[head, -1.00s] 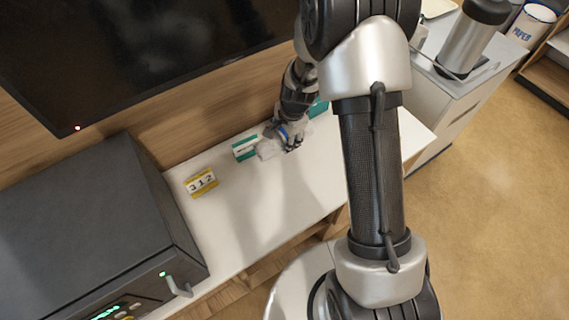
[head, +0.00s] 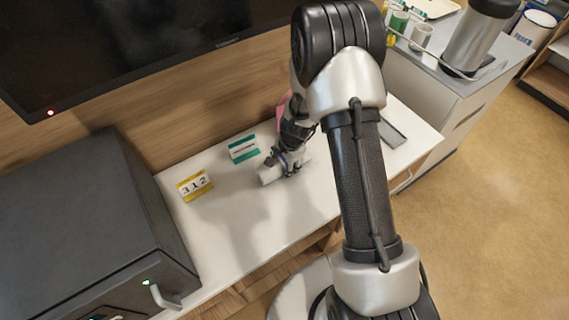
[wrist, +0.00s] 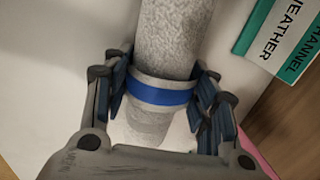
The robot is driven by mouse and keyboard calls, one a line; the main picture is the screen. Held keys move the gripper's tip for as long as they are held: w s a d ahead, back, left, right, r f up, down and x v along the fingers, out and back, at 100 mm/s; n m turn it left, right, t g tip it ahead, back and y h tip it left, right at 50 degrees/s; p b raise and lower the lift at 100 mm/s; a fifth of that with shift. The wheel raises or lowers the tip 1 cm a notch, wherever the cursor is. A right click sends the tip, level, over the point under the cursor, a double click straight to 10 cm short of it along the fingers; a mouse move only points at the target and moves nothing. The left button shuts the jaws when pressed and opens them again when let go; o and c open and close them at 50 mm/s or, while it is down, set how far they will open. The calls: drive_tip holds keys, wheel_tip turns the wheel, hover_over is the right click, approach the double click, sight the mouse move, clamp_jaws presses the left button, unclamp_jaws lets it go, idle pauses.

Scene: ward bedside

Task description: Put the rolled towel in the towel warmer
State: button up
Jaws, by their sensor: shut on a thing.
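The rolled towel is a pale grey roll with a blue band. It fills the middle of the wrist view (wrist: 172,40), and its end shows in the head view (head: 269,174). My gripper (wrist: 160,92) is shut on it at the band, with one finger on each side. In the head view my gripper (head: 287,162) is over the white counter, and the arm hides part of the towel. The towel warmer (head: 85,225) is the dark grey box at the left, with a front handle (head: 163,297) and a green light. Its front is mostly out of view.
A pink thing (head: 281,112) is partly hidden behind my arm. A dark screen (head: 110,45) hangs above. The counter's front part is clear.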

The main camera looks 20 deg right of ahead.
drive_tip(key=o, duration=0.7)
drive_tip(key=shift+f, duration=0.1)
drive_tip(key=shift+c, duration=0.2)
drive_tip(key=o, duration=0.5)
drive_tip(key=shift+c, duration=0.2)
